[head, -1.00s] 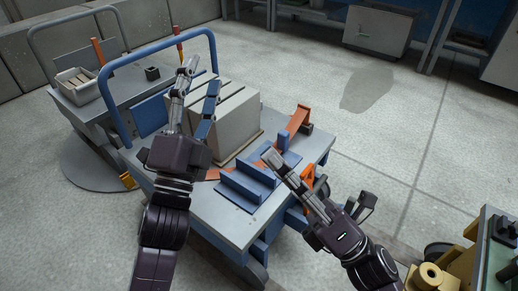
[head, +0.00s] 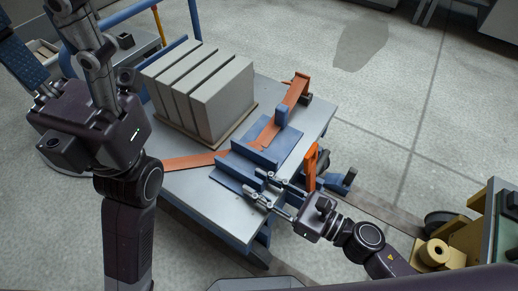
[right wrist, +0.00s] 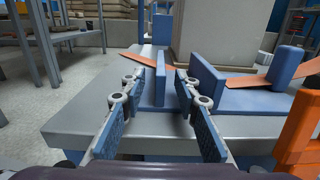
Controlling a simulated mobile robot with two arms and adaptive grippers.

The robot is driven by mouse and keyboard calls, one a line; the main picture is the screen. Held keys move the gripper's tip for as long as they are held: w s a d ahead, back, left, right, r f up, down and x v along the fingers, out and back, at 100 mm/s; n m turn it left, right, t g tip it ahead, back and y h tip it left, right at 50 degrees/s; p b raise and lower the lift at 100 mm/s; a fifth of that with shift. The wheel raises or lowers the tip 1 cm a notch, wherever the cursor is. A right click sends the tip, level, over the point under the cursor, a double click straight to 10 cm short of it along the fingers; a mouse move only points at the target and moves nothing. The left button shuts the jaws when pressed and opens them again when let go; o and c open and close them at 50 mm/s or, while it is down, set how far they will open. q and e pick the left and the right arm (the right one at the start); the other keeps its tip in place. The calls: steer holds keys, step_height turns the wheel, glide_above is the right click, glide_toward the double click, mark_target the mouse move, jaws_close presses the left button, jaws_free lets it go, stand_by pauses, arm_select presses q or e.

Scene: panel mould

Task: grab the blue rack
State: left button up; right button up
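The blue rack (head: 254,154) lies on the grey cart top (head: 197,195); it has upright blue walls on a flat base, with a post at its far side. My right gripper (head: 259,184) is at the rack's near side, fingers spread. In the right wrist view an upright blue wall (right wrist: 159,86) stands between the two open fingers, with a gap visible on at least one side; contact cannot be made out. My left gripper (head: 47,45) is at the upper left with its fingers apart and empty, away from the rack; its tips are partly cut off.
Several upright grey slabs (head: 222,100) stand on a board behind the rack. Orange strips (head: 296,92) run beside it. An orange upright part (head: 310,165) is at the cart's right edge. Yellow machinery (head: 437,252) stands at the lower right; the floor (head: 385,120) beyond is clear.

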mark_target(246, 174)
steer(key=x, duration=0.4)
steer(key=shift+r, duration=0.3)
jaws_close()
